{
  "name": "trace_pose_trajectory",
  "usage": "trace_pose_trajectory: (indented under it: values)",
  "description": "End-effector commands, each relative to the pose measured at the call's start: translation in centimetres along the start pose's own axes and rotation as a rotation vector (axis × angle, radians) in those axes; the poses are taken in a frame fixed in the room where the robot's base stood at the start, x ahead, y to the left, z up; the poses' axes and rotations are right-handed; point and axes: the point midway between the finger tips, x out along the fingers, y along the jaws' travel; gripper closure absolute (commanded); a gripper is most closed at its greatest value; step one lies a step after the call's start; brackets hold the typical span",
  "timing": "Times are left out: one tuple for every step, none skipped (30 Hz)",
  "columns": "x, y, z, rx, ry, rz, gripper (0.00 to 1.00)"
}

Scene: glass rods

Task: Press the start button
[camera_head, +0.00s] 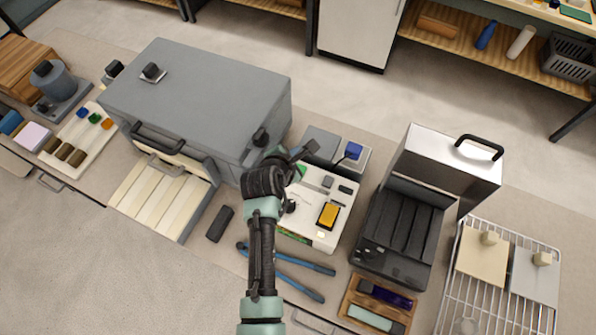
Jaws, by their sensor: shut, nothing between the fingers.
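A white control box (335,215) sits on the bench near the middle of the view. On its top are a raised yellow block (328,215), small dark parts and a green patch (302,171) at its far left corner. I cannot tell for sure which of these is the start button. My gripper (309,150) is shut and empty, above the far left part of the box, close to the green patch. I cannot tell whether it touches anything. My wrist and arm hide the left side of the box.
A large grey furnace-like box (200,95) stands left of my gripper. A blue-topped block (352,151) stands just behind the control box. A black slotted unit (400,230) with a raised steel cover (450,165) is to the right. Blue-handled tongs (290,262) lie in front.

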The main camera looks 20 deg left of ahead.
Motion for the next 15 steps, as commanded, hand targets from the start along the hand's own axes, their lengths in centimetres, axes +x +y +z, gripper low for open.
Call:
trace_pose_trajectory:
  values:
    - [1.0, -0.7, -0.8, 0.0, 0.001, 0.0, 1.0]
    - [1.3, -0.9, -1.0, 0.0, 0.001, 0.0, 1.0]
    - [1.7, -1.2, -1.3, 0.0, 0.001, 0.0, 1.0]
    - [2.0, -1.4, -1.5, 0.0, 0.001, 0.0, 1.0]
    - [2.3, -1.7, -1.7, 0.0, 0.001, 0.0, 1.0]
    - [2.7, -1.9, -2.0, 0.0, 0.001, 0.001, 1.0]
    - [2.9, -2.1, -2.2, 0.0, 0.001, 0.001, 1.0]
    - [3.1, -2.3, -2.3, 0.0, 0.001, 0.0, 1.0]
    - [3.4, -2.5, -2.5, 0.0, 0.0, -0.001, 1.0]
    - [3.6, -2.6, -2.6, 0.0, 0.0, 0.0, 1.0]
    - [3.8, -2.7, -2.7, 0.0, 0.0, 0.0, 1.0]
    - [4.0, -2.9, -2.9, 0.0, 0.0, 0.001, 1.0]
    - [4.1, -2.9, -3.0, 0.0, 0.0, 0.001, 1.0]
    - [4.1, -3.0, -3.0, 0.0, 0.0, 0.001, 1.0]
    - [4.2, -3.0, -3.1, 0.001, 0.0, 0.001, 1.0]
